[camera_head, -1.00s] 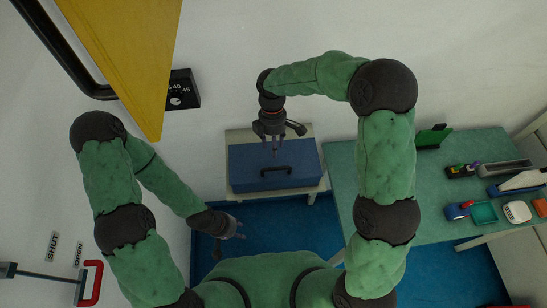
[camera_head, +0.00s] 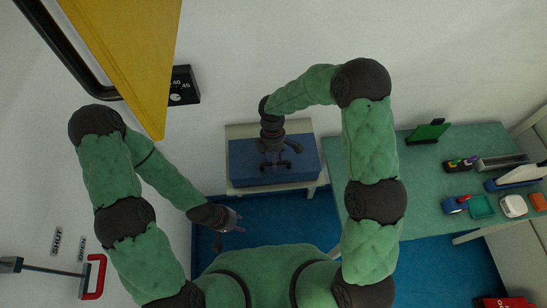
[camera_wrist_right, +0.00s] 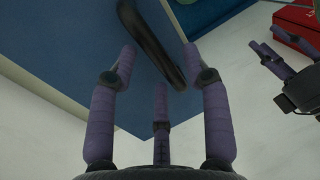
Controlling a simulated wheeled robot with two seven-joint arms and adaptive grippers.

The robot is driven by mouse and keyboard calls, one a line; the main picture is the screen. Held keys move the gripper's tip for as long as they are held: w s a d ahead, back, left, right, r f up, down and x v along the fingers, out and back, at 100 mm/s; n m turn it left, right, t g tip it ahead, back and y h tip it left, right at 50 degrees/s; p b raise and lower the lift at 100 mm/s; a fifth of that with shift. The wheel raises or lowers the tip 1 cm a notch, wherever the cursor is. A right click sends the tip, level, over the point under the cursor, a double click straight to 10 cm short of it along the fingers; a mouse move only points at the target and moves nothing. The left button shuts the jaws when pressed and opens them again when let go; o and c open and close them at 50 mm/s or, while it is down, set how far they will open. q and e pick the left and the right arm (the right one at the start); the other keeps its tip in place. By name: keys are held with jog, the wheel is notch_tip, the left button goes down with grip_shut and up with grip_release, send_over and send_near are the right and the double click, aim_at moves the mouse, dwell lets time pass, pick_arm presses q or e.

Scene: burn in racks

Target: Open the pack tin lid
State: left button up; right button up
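The pack tin (camera_head: 302,160) is a blue box with a flat lid, standing on a small pale table in the middle of the head view. Its lid looks shut. A black bar handle (camera_wrist_right: 150,40) shows on it in the right wrist view. My right gripper (camera_head: 275,166) is over the tin; its fingers are spread, with the handle between the fingertips (camera_wrist_right: 158,60). I cannot tell whether they touch it. My left gripper (camera_head: 238,222) hangs low to the left of the tin, apart from it, with fingers spread and empty; it also shows in the right wrist view (camera_wrist_right: 268,58).
A green-topped bench (camera_head: 425,205) on the right holds several small items. A yellow panel (camera_head: 125,60) juts in at upper left, with a black dial box (camera_head: 183,86) beside it. A red-handled lever (camera_head: 96,277) is at lower left. Blue floor (camera_head: 290,215) lies before the tin.

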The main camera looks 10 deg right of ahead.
grip_shut()
jog(key=shift+w+r+g+p, duration=0.25)
jog(key=shift+r+g+p, duration=0.1)
jog(key=shift+r, duration=0.15)
jog(key=shift+w+r+g+p, duration=0.25)
jog(key=shift+r+g+p, duration=0.1)
jog(key=shift+r, duration=0.1)
jog(key=shift+w+r+g, duration=0.5)
jog(key=shift+r+g, duration=0.05)
jog(key=shift+g, duration=0.05)
pick_arm(q)
jog(key=shift+s+b, duration=0.3)
jog(key=shift+b, duration=0.4)
pick_arm(e)
jog(key=shift+w+r, duration=2.05)
jog(key=shift+w, duration=0.05)
